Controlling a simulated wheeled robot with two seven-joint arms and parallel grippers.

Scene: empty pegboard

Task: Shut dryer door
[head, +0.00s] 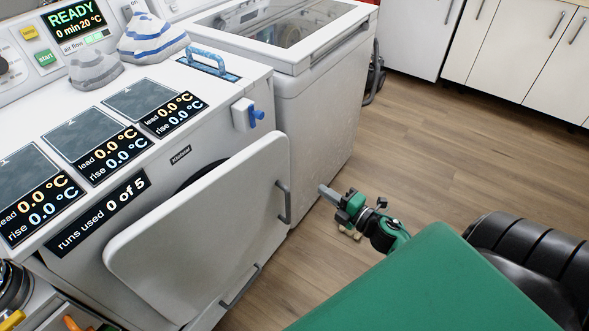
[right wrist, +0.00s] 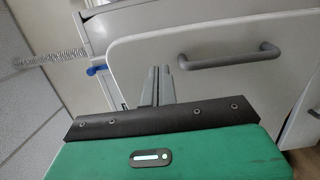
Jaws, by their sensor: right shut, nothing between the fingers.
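The dryer door (head: 200,228) is a white panel standing ajar in front of the dryer (head: 255,90), with a dark gap showing behind its top edge. A grey bar handle (head: 284,203) is on its right side. In the right wrist view the door (right wrist: 225,90) and its handle (right wrist: 232,57) fill the right part. My right gripper (head: 322,189) is to the right of the door, apart from the handle. Its fingers (right wrist: 158,72) are shut and empty. My left gripper is not in view.
A blue latch (head: 252,114) sits on the dryer's front right corner. A white top-lid machine (head: 320,100) stands to the right. Open wooden floor (head: 440,150) lies between it and the white cabinets (head: 510,45). Striped and grey cloth-like items (head: 150,38) lie on the dryer top.

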